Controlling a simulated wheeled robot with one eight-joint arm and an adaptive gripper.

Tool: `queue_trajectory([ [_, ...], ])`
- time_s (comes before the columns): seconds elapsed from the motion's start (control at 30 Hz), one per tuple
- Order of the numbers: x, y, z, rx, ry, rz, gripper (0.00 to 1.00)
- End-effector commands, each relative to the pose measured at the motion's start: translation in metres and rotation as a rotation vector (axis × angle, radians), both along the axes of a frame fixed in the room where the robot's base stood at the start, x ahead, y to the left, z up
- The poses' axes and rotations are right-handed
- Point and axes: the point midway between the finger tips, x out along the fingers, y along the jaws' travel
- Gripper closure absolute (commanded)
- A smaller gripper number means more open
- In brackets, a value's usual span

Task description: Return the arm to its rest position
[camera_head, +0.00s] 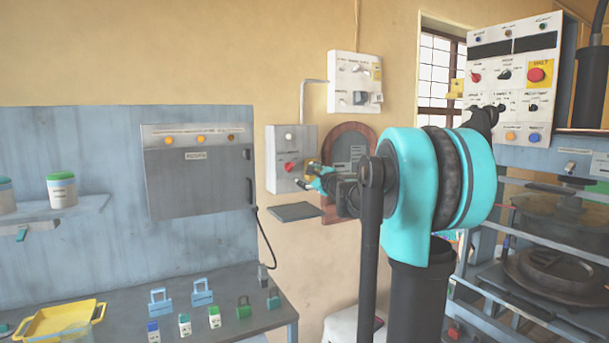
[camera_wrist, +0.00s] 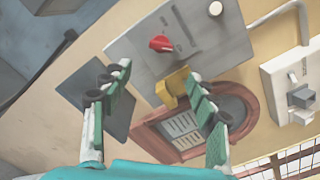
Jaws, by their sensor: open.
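My arm is raised in the middle of the head view and reaches away toward the wall. My gripper (camera_head: 319,180) is small there and partly hidden by my arm's own links. In the wrist view my gripper (camera_wrist: 155,88) is open, with its two green-padded fingers apart and nothing held between them. Beyond the fingers is a grey wall box (camera_wrist: 172,48) with a red knob (camera_wrist: 161,43) and a yellow part (camera_wrist: 172,86) at its lower edge. The yellow part appears between the fingertips; I cannot tell whether they touch it.
A round-topped brown plaque (camera_head: 349,140) and a dark shelf plate (camera_head: 296,211) are close to my gripper. A press (camera_head: 560,265) and control panel (camera_head: 513,75) stand right. A bench (camera_head: 235,285) with several padlocks and a yellow tray (camera_head: 60,320) stands left.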

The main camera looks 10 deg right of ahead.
Motion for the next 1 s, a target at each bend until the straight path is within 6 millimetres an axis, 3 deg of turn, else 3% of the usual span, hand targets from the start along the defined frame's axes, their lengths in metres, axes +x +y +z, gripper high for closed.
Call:
queue_trajectory([
  [0.53, -0.001, 0.0, 0.0, -0.002, 0.0, 0.001, 0.41],
  [0.67, -0.014, 0.012, -0.013, -0.081, -0.001, 0.034, 0.41],
  [0.77, -0.041, 0.034, -0.042, -0.25, 0.001, 0.102, 0.41],
  [0.9, -0.099, 0.068, -0.107, -0.587, 0.007, 0.252, 0.41],
  [1.0, -0.145, 0.082, -0.157, -0.822, 0.015, 0.367, 0.41],
])
